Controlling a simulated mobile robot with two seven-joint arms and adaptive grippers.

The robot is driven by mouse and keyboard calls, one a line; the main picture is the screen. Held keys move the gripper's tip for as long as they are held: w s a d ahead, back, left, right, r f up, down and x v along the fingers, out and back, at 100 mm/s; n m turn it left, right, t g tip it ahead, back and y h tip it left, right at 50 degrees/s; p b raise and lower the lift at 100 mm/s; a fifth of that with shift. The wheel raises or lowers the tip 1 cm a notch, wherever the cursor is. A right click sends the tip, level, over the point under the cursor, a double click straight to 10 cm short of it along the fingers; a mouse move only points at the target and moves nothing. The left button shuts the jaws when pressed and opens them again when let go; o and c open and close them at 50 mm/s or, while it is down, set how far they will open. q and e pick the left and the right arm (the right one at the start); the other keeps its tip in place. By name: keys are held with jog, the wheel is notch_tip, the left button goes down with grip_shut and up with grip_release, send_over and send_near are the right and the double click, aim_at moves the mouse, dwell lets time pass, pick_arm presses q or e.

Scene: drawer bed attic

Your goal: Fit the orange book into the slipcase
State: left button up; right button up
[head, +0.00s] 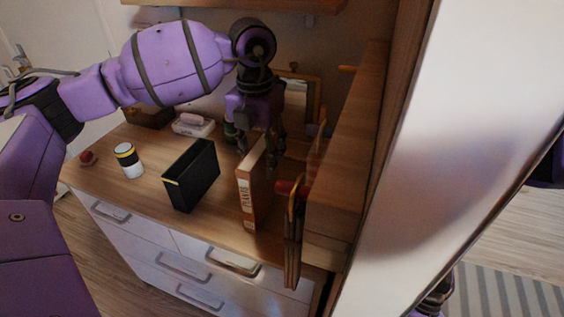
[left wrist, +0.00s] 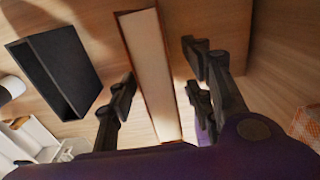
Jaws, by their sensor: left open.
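The orange book (head: 246,203) stands upright on the wooden dresser top, its lettered spine facing the front edge. The black slipcase (head: 190,178) stands upright to its left, apart from it. My left gripper (head: 262,148) is open at the far upper end of the book. In the left wrist view, the fingers of my left gripper (left wrist: 160,86) are on either side of the pale-edged book (left wrist: 150,62), with gaps on both sides. The slipcase (left wrist: 66,58) shows its hollow side there. A dark mechanical part at the head view's bottom right may be my right gripper (head: 437,298); its jaws are unclear.
A wooden shelf unit (head: 345,165) with hanging items closes in the book's right side. The dresser top (head: 155,190) is bare around the slipcase.

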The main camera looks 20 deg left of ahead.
aim_at(261, 183)
pick_arm(q)
notch_tip(261, 183, down, 4)
jog(key=shift+s+a+f, duration=0.1)
grip_shut()
dwell(0.4)
